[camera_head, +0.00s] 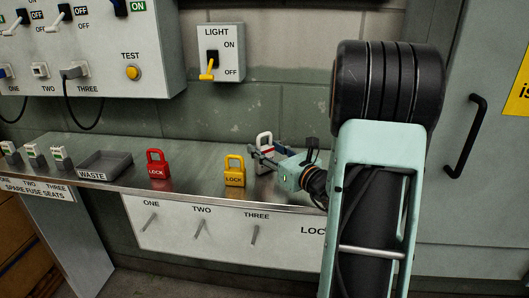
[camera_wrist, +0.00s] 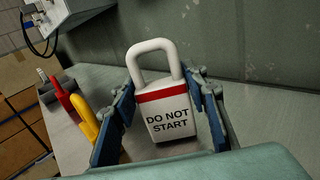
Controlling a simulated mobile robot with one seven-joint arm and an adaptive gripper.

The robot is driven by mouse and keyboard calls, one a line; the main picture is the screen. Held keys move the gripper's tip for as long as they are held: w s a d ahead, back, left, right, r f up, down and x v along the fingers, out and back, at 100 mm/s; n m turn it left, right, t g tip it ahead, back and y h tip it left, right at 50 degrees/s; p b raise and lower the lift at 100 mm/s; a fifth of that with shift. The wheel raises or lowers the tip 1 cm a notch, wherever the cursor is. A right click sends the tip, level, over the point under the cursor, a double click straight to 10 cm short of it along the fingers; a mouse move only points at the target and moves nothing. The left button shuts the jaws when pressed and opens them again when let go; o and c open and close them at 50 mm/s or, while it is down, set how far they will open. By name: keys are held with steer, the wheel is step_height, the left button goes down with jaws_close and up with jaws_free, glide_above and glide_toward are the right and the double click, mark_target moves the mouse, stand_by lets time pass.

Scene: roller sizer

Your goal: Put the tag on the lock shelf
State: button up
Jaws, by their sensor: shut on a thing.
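The tag is a white padlock-shaped piece with a red band and the words DO NOT START (camera_wrist: 168,116). It stands nearly upright between the two fingers of my gripper (camera_wrist: 168,98), which is shut on its sides. In the head view the tag (camera_head: 264,139) is partly hidden behind my gripper (camera_head: 265,154). It is over the right part of the steel shelf (camera_head: 205,180); I cannot tell if its base touches the surface.
A yellow lock (camera_head: 234,172) stands just left of my gripper, and a red lock (camera_head: 157,166) farther left. A grey waste tray (camera_head: 105,165) and several fuses are at the left end. The wall and a light switch box (camera_head: 221,52) are behind. Shelf between the locks is clear.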

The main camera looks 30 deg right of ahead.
steer(key=shift+f, duration=0.2)
steer(key=o, duration=1.2)
steer(key=shift+r, duration=0.1)
steer(key=shift+r, duration=0.2)
steer(key=s, duration=0.4)
steer(key=s+d, duration=0.1)
steer(key=s, duration=0.3)
steer(key=s+d+p, duration=0.1)
steer(key=s, duration=0.3)
steer(key=shift+d+f, duration=0.1)
steer(key=shift+f, duration=0.05)
steer(key=shift+w, duration=0.1)
